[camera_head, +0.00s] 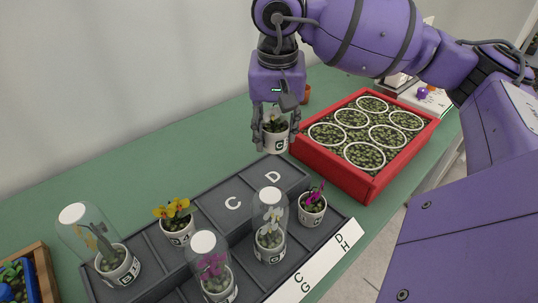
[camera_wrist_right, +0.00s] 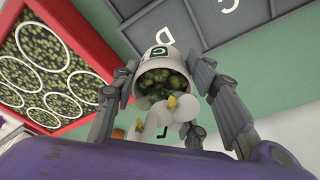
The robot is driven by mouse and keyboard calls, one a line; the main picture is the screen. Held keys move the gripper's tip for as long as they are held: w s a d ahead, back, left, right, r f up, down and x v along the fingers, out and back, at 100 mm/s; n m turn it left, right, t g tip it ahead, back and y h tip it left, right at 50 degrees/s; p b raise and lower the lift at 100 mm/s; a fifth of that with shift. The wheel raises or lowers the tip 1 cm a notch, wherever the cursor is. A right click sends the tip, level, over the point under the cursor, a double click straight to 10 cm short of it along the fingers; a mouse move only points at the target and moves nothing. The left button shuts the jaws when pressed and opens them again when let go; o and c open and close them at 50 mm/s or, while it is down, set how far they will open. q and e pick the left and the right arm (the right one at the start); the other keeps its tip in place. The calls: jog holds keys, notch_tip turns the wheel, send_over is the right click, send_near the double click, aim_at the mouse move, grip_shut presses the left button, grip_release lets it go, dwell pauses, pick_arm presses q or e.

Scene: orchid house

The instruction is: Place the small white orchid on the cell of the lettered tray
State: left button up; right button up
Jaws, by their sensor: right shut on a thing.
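A small white orchid (camera_wrist_right: 165,128) in a white pot with a dark letter label is held by my right gripper. In the head view its pot (camera_head: 276,142) hangs upright in the air, just beyond the tray's far edge near cell D. My right gripper (camera_head: 274,128) is shut around the pot, with a finger on each side, as the wrist view (camera_wrist_right: 162,85) also shows. The dark grey lettered tray (camera_head: 262,175) lies below; its far cells marked C (camera_head: 233,203) and D (camera_head: 273,177) are empty. My left gripper is out of view.
In the tray stand a yellow orchid (camera_head: 179,232), a purple one (camera_head: 312,208), and domed plants: yellowish (camera_head: 118,262), magenta (camera_head: 220,288) and white (camera_head: 271,240). Green table is clear at back left.

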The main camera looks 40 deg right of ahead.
jog(key=a+r+n+y+p, duration=0.15)
jog(key=a+n+p, duration=0.35)
jog(key=a, duration=0.6)
jog(key=f+n, duration=0.1)
jog(key=f, duration=0.1)
jog(key=f+n, duration=0.1)
jog(key=f, duration=0.1)
jog(key=a+f+n, duration=0.1)
jog(key=f+n, duration=0.1)
jog(key=shift+s+f+b, duration=0.3)
jog(key=shift+f+b, duration=0.1)
notch_tip(320, 180, down, 4)
jog(key=shift+r, duration=0.2)
jog(key=shift+f, duration=0.25)
jog(key=o, duration=1.3)
jog(key=shift+r, duration=0.1)
jog(key=shift+c, duration=0.2)
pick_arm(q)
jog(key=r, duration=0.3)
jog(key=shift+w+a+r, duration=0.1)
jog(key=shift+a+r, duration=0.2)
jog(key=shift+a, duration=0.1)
